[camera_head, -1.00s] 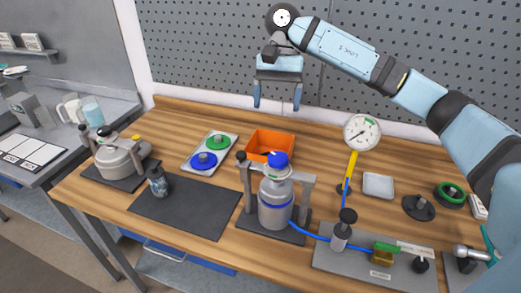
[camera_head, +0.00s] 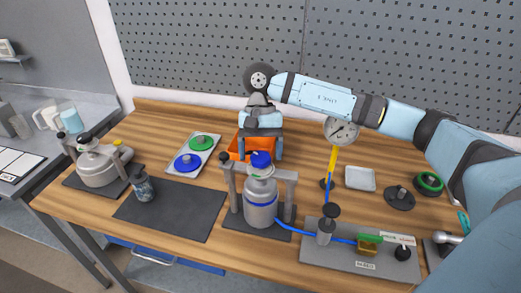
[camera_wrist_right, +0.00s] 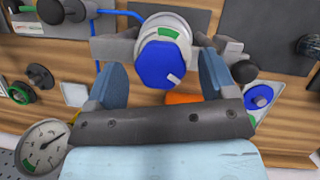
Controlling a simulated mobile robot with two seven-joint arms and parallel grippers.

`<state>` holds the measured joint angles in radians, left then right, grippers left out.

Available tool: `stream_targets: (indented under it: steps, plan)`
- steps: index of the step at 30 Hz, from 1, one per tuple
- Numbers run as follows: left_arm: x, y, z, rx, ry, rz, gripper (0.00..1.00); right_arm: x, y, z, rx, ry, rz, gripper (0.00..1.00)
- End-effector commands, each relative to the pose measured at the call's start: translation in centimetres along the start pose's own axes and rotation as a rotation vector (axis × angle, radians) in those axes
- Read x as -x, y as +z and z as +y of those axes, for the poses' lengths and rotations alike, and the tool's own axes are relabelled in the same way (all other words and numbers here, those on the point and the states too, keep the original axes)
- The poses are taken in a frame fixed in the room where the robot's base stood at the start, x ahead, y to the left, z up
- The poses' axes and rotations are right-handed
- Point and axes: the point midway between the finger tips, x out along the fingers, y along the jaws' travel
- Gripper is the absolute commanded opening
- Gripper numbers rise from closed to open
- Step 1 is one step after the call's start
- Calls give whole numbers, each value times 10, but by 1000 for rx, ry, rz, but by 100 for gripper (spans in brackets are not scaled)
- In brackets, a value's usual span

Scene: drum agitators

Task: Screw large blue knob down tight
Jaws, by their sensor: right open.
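The large blue knob (camera_head: 261,160) sits on top of a grey metal vessel (camera_head: 261,208) held in a grey clamp stand (camera_head: 291,186). In the right wrist view the knob (camera_wrist_right: 165,63) is a faceted blue cap with a pale mark, above a white collar with a green band. My right gripper (camera_head: 262,152) is open, pointing down near the knob. In the wrist view its two blue fingers (camera_wrist_right: 160,82) stand either side of the knob's near edge, with gaps and no visible contact. I cannot tell the exact height between them. My left gripper is not in view.
An orange bin (camera_head: 237,148) is behind the vessel. A tray (camera_head: 205,158) with green and blue discs stands to the left. A pressure gauge (camera_head: 341,131) on a yellow stem and a valve plate (camera_head: 318,254) with a blue hose are to the right. A dark mat (camera_head: 180,210) lies front left.

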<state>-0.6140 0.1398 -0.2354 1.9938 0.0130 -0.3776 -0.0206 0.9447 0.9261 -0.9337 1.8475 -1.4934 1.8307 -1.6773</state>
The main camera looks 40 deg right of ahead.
Motion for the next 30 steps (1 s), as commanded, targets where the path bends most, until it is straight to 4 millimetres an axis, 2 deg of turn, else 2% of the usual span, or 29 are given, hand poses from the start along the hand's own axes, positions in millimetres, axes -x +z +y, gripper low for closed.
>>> stream_targets:
  steps: [11, 15, 17, 18, 30]
  plan:
    - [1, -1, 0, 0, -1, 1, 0, -6, 0, 0, -1, -1, 1, 78]
    - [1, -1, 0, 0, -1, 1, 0, -6, 0, 0, -1, -1, 0, 46]
    - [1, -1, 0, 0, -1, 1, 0, -6, 0, 0, -1, -1, 0, 32]
    - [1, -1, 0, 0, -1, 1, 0, -6, 0, 0, -1, -1, 0, 28]
    - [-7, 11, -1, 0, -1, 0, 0, -9, -2, 1, -68, -30, 1, 28]
